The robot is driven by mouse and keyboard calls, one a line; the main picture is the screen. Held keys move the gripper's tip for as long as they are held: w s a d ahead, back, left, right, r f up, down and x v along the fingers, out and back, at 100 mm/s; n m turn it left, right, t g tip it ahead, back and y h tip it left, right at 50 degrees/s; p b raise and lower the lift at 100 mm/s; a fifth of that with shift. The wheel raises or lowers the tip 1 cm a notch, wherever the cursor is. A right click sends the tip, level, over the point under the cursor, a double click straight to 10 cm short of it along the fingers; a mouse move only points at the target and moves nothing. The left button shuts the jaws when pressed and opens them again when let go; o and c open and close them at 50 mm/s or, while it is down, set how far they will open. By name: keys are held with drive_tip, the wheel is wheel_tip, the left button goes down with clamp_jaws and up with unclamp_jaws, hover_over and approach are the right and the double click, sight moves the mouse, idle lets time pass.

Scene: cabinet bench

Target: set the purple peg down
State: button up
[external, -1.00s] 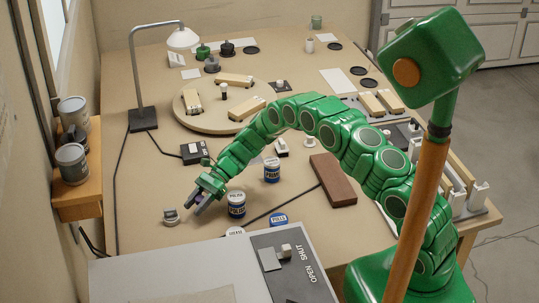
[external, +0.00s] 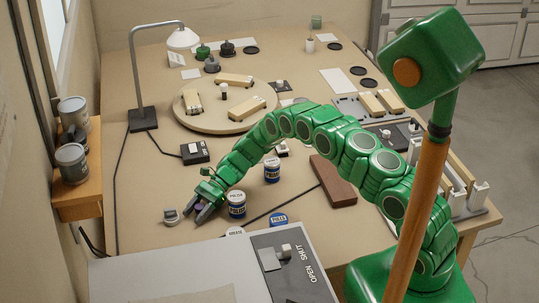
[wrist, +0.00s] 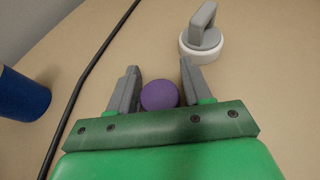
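The purple peg (wrist: 160,95) shows its round end between the two grey fingers of my gripper (wrist: 160,80) in the wrist view. The fingers stand apart, with what look like narrow gaps on both sides of the peg. In the external view my gripper (external: 198,212) is low over the near left part of the bench, and a bit of the purple peg (external: 199,205) shows between its fingers. The peg's lower end is hidden, so I cannot see its contact with the bench.
A black cable (wrist: 85,80) runs across the bench.

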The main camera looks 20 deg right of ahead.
drive_tip(key=shift+o, duration=1)
drive_tip(key=shift+r, duration=0.1)
drive_tip(key=shift+w+d+r, duration=0.15)
drive_tip(key=v, duration=1.1)
drive_tip(key=shift+w+d, duration=0.15)
drive_tip(key=shift+d, duration=0.1)
drive_tip(key=shift+r, duration=0.15)
